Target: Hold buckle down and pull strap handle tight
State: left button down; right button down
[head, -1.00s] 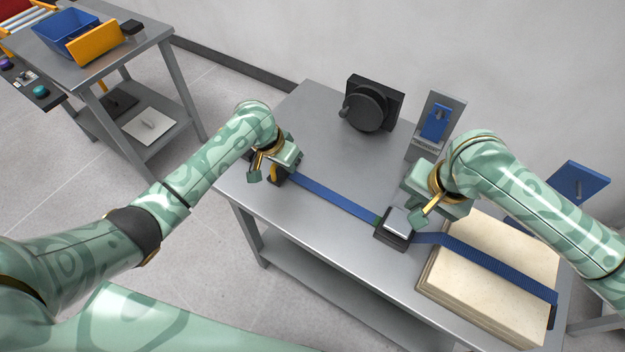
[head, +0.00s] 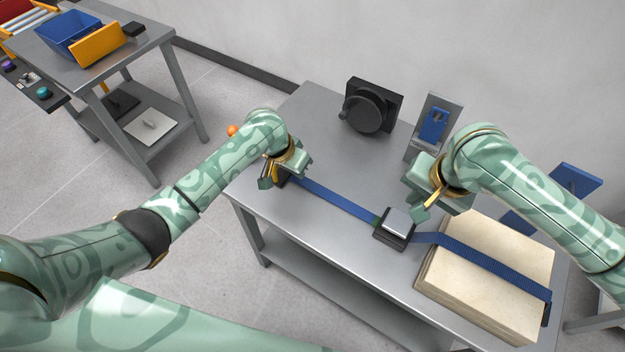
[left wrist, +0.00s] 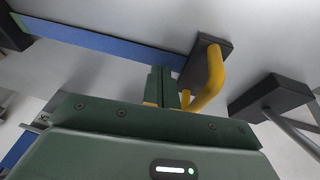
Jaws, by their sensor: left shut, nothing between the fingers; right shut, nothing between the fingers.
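The blue strap (head: 335,198) runs along the grey table from its left end to the buckle (head: 397,224), a dark base with a light grey plate. It continues right over the wooden boards. My left gripper (head: 273,182) is shut and empty at the strap's left end. In the left wrist view its fingers (left wrist: 163,88) are beside the yellow handle (left wrist: 211,78), which stands on a dark block; the strap (left wrist: 105,45) lies beyond. My right gripper (head: 425,212) is shut and empty at the buckle's upper right. I cannot tell whether it touches the buckle.
The boards (head: 485,275) fill the table's right end. A black handwheel (head: 368,108) and an upright grey stand with a blue part (head: 434,124) are at the back. A second table (head: 150,50) with a blue bin is far left.

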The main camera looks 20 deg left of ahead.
notch_tip(320, 180, up, 12)
jog(key=p, duration=0.9)
jog(key=shift+t+p, duration=0.3)
jog(key=shift+t, duration=0.1)
jog(key=shift+s, duration=0.1)
